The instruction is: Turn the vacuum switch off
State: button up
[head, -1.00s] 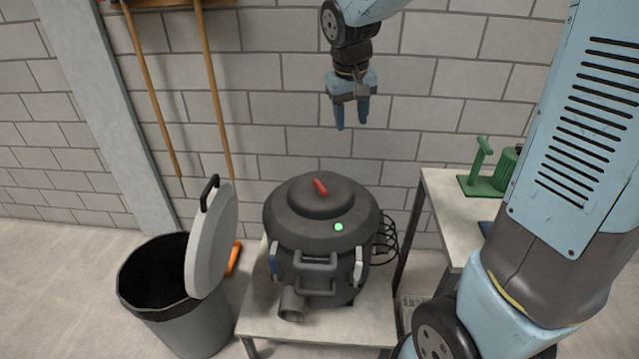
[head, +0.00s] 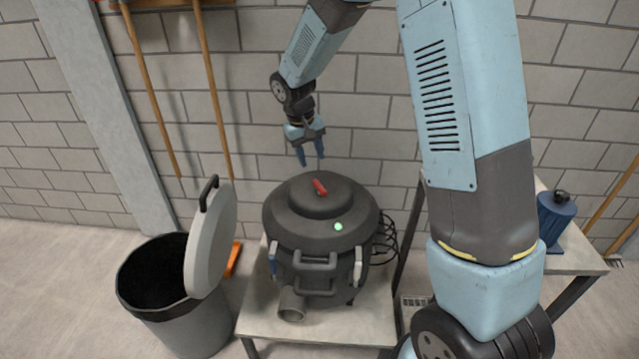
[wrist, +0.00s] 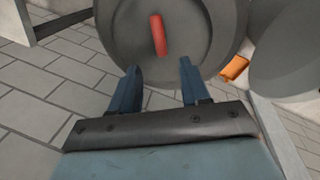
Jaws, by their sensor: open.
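The dark grey vacuum (head: 285,222) stands on a low pale table. A red switch (head: 320,187) sits on top of its domed lid, and a green light (head: 338,226) glows on the lid's front. My gripper (head: 310,163) is open and empty above and just behind the lid, fingers pointing down. In the wrist view, the red switch (wrist: 159,35) shows on the round lid, beyond the gap between my two blue fingers (wrist: 160,85). The fingers are apart from the switch.
A grey bin (head: 185,315) with its lid raised (head: 212,240) stands at left. An orange object (head: 233,259) lies behind it. The right-hand table (head: 575,255) holds a blue container (head: 555,215). The brick wall is close behind.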

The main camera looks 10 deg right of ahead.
aim_at(318, 184)
jog(key=f, duration=0.3)
jog(key=d+f, duration=0.1)
jog(key=f, duration=0.3)
jog(key=d+f, duration=0.1)
jog(key=f, duration=0.2)
jog(key=shift+w+f, duration=0.35)
jog(key=shift+f, duration=0.05)
